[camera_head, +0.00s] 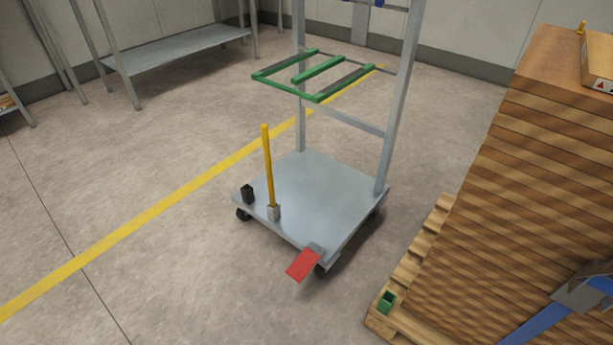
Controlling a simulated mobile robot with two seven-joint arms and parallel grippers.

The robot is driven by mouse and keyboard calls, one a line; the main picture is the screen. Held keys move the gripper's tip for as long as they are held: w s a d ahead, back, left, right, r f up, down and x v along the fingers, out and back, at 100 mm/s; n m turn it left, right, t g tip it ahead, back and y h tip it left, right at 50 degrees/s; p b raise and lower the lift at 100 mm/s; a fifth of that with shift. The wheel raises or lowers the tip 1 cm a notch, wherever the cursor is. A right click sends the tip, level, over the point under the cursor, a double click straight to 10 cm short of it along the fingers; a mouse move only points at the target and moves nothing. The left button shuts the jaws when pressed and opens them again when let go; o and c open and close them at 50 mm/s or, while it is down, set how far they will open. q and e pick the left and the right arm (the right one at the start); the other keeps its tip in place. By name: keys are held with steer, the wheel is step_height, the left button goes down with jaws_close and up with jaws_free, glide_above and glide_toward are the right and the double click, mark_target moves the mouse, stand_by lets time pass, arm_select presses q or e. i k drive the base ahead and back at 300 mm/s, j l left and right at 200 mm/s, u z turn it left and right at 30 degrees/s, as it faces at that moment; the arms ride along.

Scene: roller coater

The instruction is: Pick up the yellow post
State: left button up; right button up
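The yellow post (267,165) stands upright at the left front part of a grey wheeled cart. Its foot sits in a small light grey socket (273,212) on the cart's deck (315,190). Nothing is holding the post.
A small black block (247,194) is left of the post, and a red pedal (303,264) sticks out at the cart's front. A green frame (318,75) hangs above the deck. Stacked boards (490,190) on a pallet (420,250) stand right. Floor at left is clear.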

mark_target(264, 132)
steer(key=i+j+z, duration=0.15)
steer(key=j+z, duration=0.65)
steer(key=i+j+z, duration=0.15)
steer(key=j, duration=0.7)
steer(key=j+z, duration=0.1)
steer(key=j, duration=0.7)
steer(key=i, duration=0.05)
